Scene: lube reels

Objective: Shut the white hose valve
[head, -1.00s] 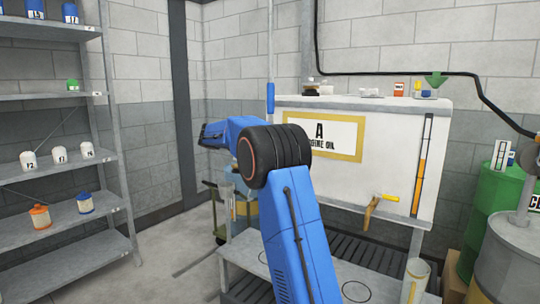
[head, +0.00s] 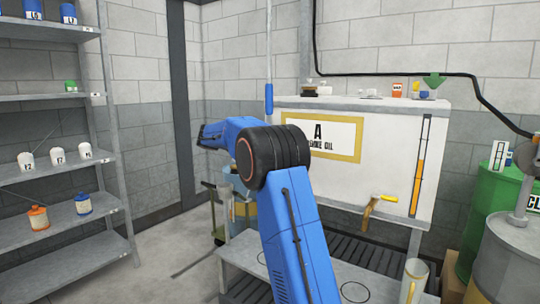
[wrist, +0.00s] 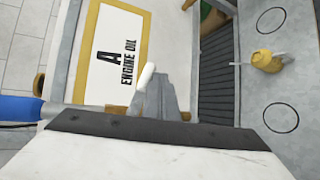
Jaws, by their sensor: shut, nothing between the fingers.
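My gripper (wrist: 156,92) shows in the wrist view with its grey fingers together and nothing between them. A small white rounded stub (wrist: 147,76) appears right beside the fingertips. It may be part of the white hose valve, but I cannot tell, nor whether it touches the fingers. No valve is clearly recognisable in the head view. There my blue arm rises from the bottom and bends left at a black joint, hiding the gripper. Behind the fingers in the wrist view is the engine oil sign (wrist: 107,25), turned sideways.
The white engine oil tank (head: 395,135) has a brown tap with a yellow handle (head: 383,197). A rod with a blue sleeve (head: 269,97) stands in front of its left side. A jug (head: 413,280) is on the bench. Shelves (head: 80,213) stand left; drums (head: 500,262) stand right.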

